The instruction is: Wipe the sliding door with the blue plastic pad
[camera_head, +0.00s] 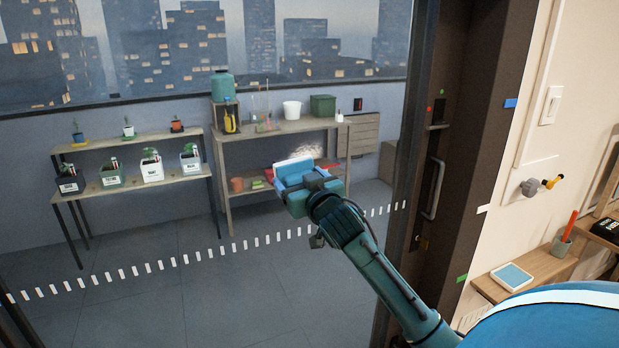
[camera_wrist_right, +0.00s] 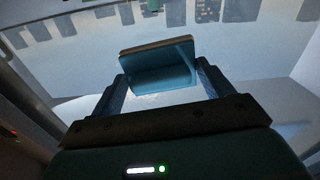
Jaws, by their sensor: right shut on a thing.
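The blue plastic pad (camera_head: 294,170) is held out in front of the glass sliding door (camera_head: 300,255). My right gripper (camera_head: 305,187) is shut on the pad. In the right wrist view the blue pad (camera_wrist_right: 158,68) sits between the two fingers of my right gripper (camera_wrist_right: 163,92), with the glass beyond it. A whitish smudge (camera_head: 313,151) shows just above and right of the pad. I cannot tell whether the pad touches the glass. A row of white dashes (camera_head: 180,260) runs across the door. My left gripper is out of view.
The dark door frame (camera_head: 455,150) with a metal handle (camera_head: 433,190) stands right of the pad. A wooden shelf (camera_head: 545,268) bearing a blue-and-white pad-like tray (camera_head: 512,276) is at the right. Beyond the glass are shelves (camera_head: 280,127) with potted plants and containers.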

